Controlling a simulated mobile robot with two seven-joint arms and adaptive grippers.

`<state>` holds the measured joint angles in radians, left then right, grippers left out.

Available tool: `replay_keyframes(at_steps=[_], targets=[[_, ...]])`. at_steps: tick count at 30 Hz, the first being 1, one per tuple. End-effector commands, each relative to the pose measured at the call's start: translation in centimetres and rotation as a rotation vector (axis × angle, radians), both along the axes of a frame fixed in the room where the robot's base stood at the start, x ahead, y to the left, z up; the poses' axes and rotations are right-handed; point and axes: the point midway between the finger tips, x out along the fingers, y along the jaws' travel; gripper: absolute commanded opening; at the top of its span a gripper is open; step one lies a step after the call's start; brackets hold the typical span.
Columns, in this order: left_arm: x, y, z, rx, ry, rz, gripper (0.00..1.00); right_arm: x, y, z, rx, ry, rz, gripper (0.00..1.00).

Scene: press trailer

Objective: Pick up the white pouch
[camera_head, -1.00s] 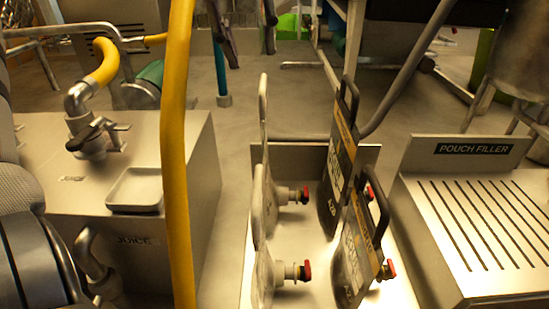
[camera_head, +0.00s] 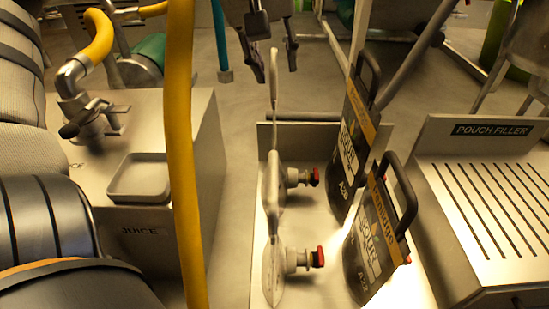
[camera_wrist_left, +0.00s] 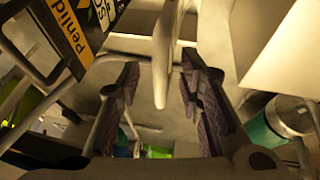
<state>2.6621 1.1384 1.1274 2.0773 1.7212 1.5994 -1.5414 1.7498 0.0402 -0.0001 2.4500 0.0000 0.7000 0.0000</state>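Two white pouches stand nearly edge-on in the tray, each with a red-capped spout: the nearer white pouch (camera_head: 274,262) and the farther white pouch (camera_head: 274,185). In the left wrist view, a white pouch (camera_wrist_left: 163,55) shows edge-on in line with the gap between the open fingers (camera_wrist_left: 160,100). Contact is not visible. My right gripper is not in view.
Two black pouches (camera_head: 355,140) (camera_head: 372,238) with looped handles stand just right of the white ones in the pale tray (camera_head: 310,116). A slotted pouch filler (camera_head: 490,205) is at right. A yellow pipe (camera_head: 182,150) and juice box (camera_head: 208,150) are at left.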

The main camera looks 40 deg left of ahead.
Motion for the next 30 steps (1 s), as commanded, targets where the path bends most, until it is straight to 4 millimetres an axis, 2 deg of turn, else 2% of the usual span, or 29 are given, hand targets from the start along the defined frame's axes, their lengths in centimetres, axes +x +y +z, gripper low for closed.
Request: replay_keyframes(at_steps=[7, 11, 12, 24, 26, 30], targets=[[0.2, 0.0, -0.3, 0.001, -0.001, 0.000, 0.33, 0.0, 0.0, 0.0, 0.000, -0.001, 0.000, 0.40], [0.2, 0.0, -0.3, 0.001, -0.001, 0.000, 0.04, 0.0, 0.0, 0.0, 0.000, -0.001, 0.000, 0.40], [0.2, 0.0, -0.3, 0.001, -0.001, 0.000, 0.00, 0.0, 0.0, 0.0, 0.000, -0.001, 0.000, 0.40], [0.2, 0.0, 0.0, 0.001, -0.002, 0.000, 0.00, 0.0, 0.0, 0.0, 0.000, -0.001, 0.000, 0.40], [0.2, 0.0, 0.5, 0.001, -0.003, 0.000, 0.00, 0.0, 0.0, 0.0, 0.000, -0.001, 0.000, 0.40], [0.2, 0.0, 3.1, 0.001, -0.007, 0.001, 0.00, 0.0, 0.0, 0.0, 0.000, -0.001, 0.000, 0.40]])
